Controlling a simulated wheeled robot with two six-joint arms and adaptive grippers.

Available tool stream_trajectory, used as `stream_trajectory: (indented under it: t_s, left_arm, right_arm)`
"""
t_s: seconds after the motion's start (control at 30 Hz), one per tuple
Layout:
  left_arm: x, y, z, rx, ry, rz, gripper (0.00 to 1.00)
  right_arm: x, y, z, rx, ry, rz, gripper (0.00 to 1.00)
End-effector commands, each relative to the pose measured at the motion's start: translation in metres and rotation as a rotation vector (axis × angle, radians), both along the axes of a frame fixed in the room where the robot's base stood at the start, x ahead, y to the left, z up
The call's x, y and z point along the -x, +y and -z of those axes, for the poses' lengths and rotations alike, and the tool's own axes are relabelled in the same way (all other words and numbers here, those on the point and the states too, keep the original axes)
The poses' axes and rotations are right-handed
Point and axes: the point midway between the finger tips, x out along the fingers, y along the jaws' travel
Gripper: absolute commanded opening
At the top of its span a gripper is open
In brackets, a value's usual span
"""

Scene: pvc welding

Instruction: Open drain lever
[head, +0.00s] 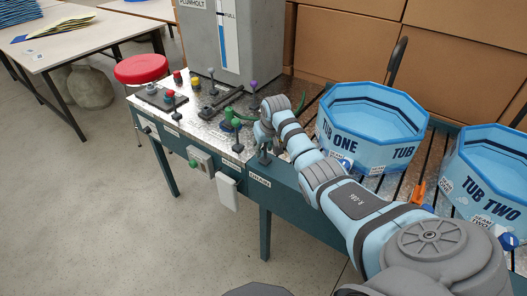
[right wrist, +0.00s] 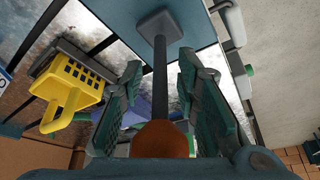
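The drain lever is a dark upright rod on a small square base (head: 264,158), close to the "DRAIN" label on the table's front side in the head view. Its top is hidden by my right gripper there. In the right wrist view the lever's shaft (right wrist: 160,85) rises from its base plate to an orange-brown ball knob (right wrist: 160,138). My right gripper (right wrist: 158,62) is open, with one green-grey finger on each side of the shaft. Gaps show between shaft and fingers. In the head view the right gripper (head: 262,132) is over the lever. My left gripper is not in view.
Other levers and knobs, including a purple knob (head: 253,84), stand on the metal panel behind the gripper. Tub one (head: 370,125) and tub two (head: 495,175) stand to the right. A grey tank (head: 260,40) is at the back. A red stool (head: 141,68) stands at left.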

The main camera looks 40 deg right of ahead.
Motion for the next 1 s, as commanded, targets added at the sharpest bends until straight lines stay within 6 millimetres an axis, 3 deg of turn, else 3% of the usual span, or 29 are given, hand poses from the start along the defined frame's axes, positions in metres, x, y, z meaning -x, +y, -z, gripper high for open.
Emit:
stream_trajectory:
  t_s: [0.17,0.33,0.77,1.0]
  left_arm:
    - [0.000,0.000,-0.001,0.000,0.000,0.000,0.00]
    - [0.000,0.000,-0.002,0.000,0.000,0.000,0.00]
    - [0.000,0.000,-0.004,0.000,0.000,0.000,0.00]
    - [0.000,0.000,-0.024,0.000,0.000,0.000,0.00]
  right_arm:
    - [0.000,0.000,-0.001,0.000,0.000,0.000,0.27]
    - [0.000,0.000,-0.001,0.000,-0.001,0.000,0.00]
    - [0.001,-0.001,-0.002,0.007,-0.002,0.000,0.00]
    - [0.002,0.002,-0.006,0.070,-0.018,0.000,0.00]
